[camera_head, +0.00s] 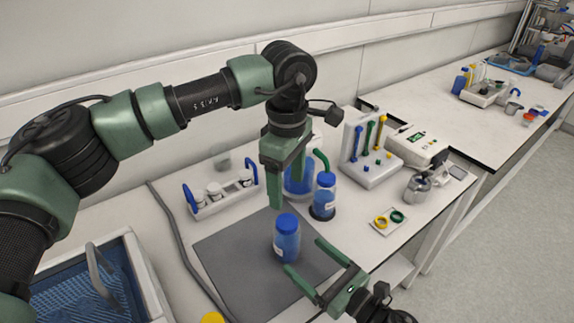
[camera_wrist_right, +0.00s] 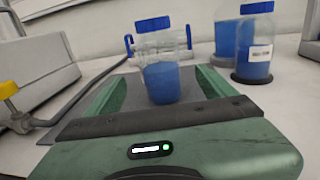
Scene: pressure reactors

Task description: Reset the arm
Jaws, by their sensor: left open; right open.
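My left arm reaches in from the left in the head view, with its gripper (camera_head: 279,178) pointing down above the back of the grey mat. It is open and empty. My right gripper (camera_head: 303,262) comes in from the lower right, low over the mat's right side. Its fingers are open and point toward a blue-capped bottle of blue liquid (camera_head: 287,240) standing upright on the mat. In the right wrist view the bottle (camera_wrist_right: 162,80) stands just ahead, between the lines of the two fingers. I cannot tell whether a finger touches it.
A second blue bottle (camera_head: 324,196) and a larger blue vessel (camera_head: 299,183) stand behind the mat (camera_head: 222,250). A rack of small jars (camera_head: 222,195) is at the back left. A blue basin (camera_head: 88,290) is at the lower left. A tube stand (camera_head: 368,160) and metal pot (camera_head: 417,188) are at the right.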

